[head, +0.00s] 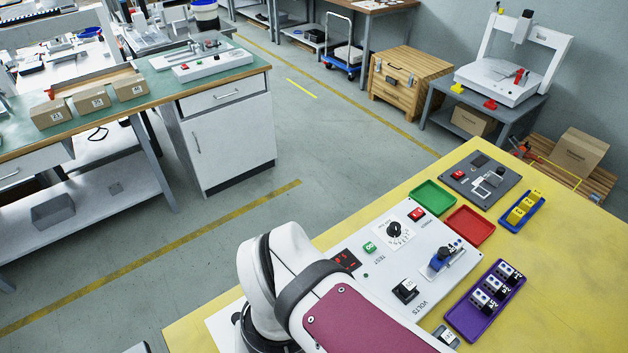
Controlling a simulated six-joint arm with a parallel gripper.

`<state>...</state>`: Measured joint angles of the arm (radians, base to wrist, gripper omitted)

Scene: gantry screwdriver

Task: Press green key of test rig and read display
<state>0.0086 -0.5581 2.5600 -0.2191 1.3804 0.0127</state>
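The test rig (400,262) is a white panel on the yellow table. Its green key (370,247) sits near the left edge beside the printed word TEST. The dark display (346,260) with red marks is just left of the green key, close to my arm; its reading is too small to make out. A red key (417,213) and a black dial knob (394,231) are farther up the panel. A blue part in a fixture (443,258) and a black rocker switch (405,290) are on the right. My arm covers the panel's lower left. My gripper is out of view.
A green tray (432,197), a red tray (469,226), a grey panel (481,180), a blue tray with yellow blocks (521,211) and a purple tray with several grey blocks (485,301) surround the rig. The table's right side (560,270) is clear.

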